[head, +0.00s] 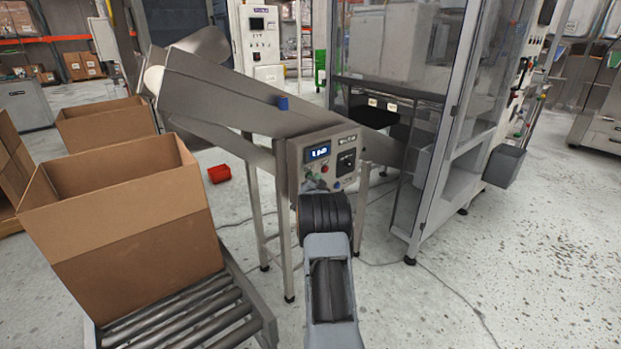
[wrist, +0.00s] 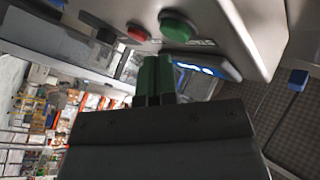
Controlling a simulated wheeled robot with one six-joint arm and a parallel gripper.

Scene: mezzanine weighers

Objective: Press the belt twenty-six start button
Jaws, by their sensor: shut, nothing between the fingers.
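The control box (head: 333,146) is a beige panel on the inclined conveyor's frame, with a lit blue display (head: 317,152) and a black dial (head: 346,161). In the wrist view a round green button (wrist: 176,25) and a smaller red button (wrist: 137,32) stand out from the panel. My gripper (wrist: 157,58) is shut and empty, its fingertips just below the green button in that picture. Whether the tips touch the button cannot be told. The labels are too small to read.
The steel conveyor (head: 225,90) slopes behind the box. A glazed machine cabinet (head: 447,120) stands at right. A red bin (head: 219,173) lies on the floor. The floor at front right is clear.

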